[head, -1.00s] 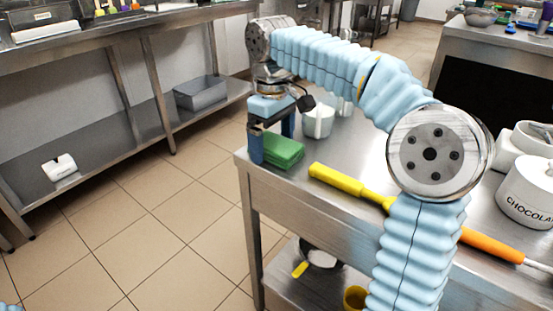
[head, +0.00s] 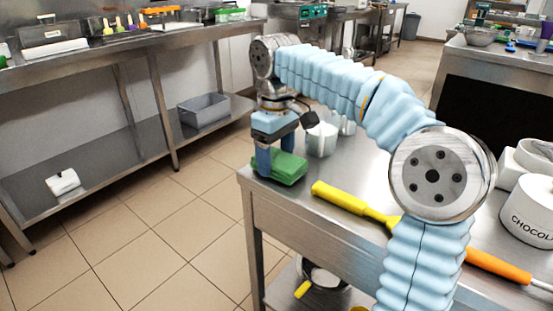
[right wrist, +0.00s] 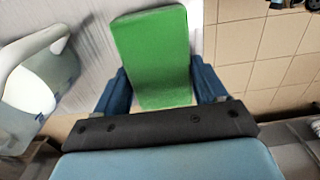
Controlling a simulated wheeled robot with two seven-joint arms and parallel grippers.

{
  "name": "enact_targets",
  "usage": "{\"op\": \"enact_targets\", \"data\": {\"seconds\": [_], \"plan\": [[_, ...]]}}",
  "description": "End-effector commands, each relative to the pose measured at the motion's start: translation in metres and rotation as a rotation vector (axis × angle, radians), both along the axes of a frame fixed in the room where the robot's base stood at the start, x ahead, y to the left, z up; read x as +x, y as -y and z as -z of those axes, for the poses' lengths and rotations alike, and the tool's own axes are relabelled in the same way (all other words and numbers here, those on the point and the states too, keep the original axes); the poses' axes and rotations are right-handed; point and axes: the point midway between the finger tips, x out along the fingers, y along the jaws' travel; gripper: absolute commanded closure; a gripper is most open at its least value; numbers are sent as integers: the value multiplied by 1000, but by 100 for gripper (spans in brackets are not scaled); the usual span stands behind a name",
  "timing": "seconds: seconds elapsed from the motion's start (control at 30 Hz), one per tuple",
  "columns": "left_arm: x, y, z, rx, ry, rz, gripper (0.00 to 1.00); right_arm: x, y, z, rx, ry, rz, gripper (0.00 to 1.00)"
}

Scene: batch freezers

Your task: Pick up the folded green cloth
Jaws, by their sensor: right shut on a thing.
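The folded green cloth (head: 288,169) is at the near left corner of the steel table (head: 330,215). My right gripper (head: 276,158) comes down over it from above, with its blue fingers on either side, shut on the cloth. I cannot tell whether the cloth is clear of the table top. In the right wrist view the cloth (right wrist: 150,50) lies between the two blue fingers of the gripper (right wrist: 160,84) and reaches out beyond them. My left gripper is not in view.
A yellow-handled tool (head: 345,197) and an orange-handled tool (head: 498,266) lie in front. A white chocolate jar (head: 530,210) is at the right. Open tiled floor (head: 150,225) lies left of the table.

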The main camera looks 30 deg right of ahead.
Motion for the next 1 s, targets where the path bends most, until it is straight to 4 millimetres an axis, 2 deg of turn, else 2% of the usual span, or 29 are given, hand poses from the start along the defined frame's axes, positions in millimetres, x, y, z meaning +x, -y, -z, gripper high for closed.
{"op": "enact_targets", "data": {"seconds": [0.13,0.4,0.53,0.7,0.83,1.0], "plan": [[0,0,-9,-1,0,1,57,1,-1,-28,1,3,0,58],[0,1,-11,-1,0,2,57,-55,-18,-90,0,5,-3,58],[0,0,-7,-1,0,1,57,-89,-29,-102,-1,4,-2,58],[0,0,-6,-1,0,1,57,-118,-38,-116,0,2,-2,58],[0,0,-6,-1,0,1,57,-129,-42,-121,0,0,-1,58],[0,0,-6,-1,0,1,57,-134,-44,-123,0,0,-1,58]]}}
